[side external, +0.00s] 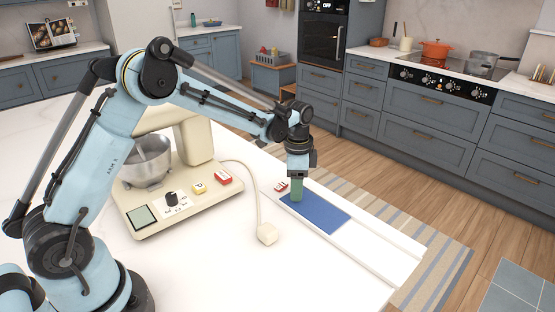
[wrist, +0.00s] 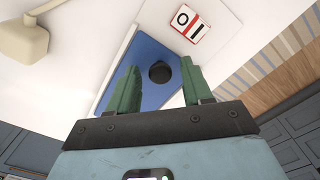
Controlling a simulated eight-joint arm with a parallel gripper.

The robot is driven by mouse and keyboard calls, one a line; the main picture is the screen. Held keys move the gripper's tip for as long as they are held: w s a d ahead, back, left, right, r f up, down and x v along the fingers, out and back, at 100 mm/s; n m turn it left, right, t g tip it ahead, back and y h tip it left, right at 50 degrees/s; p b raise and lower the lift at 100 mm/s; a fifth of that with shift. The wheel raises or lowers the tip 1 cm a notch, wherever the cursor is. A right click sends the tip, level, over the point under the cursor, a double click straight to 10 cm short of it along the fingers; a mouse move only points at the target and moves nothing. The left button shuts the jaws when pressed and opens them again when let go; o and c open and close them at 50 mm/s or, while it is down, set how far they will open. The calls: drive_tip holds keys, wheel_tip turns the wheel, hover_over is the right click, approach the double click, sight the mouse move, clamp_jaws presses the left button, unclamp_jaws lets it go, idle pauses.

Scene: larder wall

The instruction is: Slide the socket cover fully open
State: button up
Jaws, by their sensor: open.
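The socket cover is a flat blue panel (side external: 322,213) set between pale rails on the white counter; it also shows in the wrist view (wrist: 133,58). A dark round knob (wrist: 160,72) stands on it. My gripper (side external: 296,192) is over the left end of the cover, pointing down. In the wrist view, its green fingers (wrist: 159,63) are apart, one on each side of the knob. I cannot tell whether either finger touches it. No socket opening shows.
A cream plug (side external: 267,234) on a cord from the mixer (side external: 185,190) lies left of the cover. The white track (side external: 385,242) to the cover's right is clear.

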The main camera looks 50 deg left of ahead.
drive_tip(key=shift+c, duration=0.5)
clamp_jaws()
drive_tip(key=d, duration=1.7)
drive_tip(key=shift+d, duration=0.1)
drive_tip(key=shift+o, duration=0.5)
unclamp_jaws()
drive_tip(key=shift+r, duration=0.1)
